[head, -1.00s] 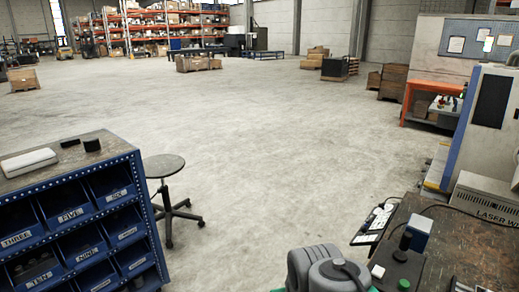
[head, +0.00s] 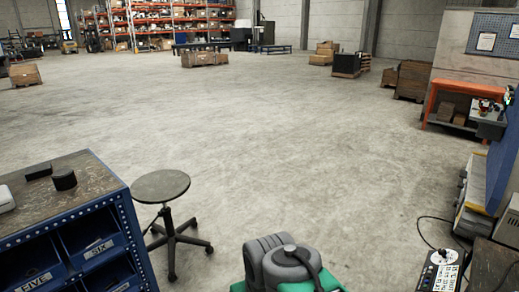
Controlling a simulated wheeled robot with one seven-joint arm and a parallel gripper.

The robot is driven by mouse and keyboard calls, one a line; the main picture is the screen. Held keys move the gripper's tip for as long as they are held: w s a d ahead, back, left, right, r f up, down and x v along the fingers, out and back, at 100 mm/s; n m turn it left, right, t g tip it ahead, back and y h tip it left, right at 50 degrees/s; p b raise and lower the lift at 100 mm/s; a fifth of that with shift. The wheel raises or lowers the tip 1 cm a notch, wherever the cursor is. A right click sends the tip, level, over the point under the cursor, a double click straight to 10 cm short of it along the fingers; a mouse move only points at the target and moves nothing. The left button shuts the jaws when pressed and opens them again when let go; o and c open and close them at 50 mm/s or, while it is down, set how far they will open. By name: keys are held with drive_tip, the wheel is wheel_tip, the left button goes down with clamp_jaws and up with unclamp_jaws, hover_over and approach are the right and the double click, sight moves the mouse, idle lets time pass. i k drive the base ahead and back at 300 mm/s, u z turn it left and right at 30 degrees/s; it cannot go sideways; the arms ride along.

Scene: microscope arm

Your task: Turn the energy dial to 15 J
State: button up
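A control panel (head: 437,277) with a round pale dial (head: 446,256) on its top shows at the lower right, beside the dark workbench. Its lower part is cut off by the picture's bottom edge. Its markings and the dial's setting are too small to read, and I cannot tell whether this is the energy dial. My gripper is not in view. A rounded grey and green part at the bottom centre looks like part of my own body, apart from the panel.
A blue bin rack (head: 123,205) stands at the left, with a stool (head: 161,187) beside it. The dark workbench (head: 492,266) is at the lower right. An orange bench (head: 431,100) stands further back. The middle floor is clear.

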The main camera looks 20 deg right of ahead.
sight(442, 252)
drive_tip(key=u, duration=0.05)
drive_tip(key=i, duration=0.95)
drive_tip(key=z, duration=0.45)
drive_tip(key=i, duration=0.7)
drive_tip(key=z, duration=1.4)
drive_tip(key=i, duration=0.9)
drive_tip(key=z, duration=0.5)
drive_tip(key=i, duration=1.05)
drive_tip(key=z, duration=0.1)
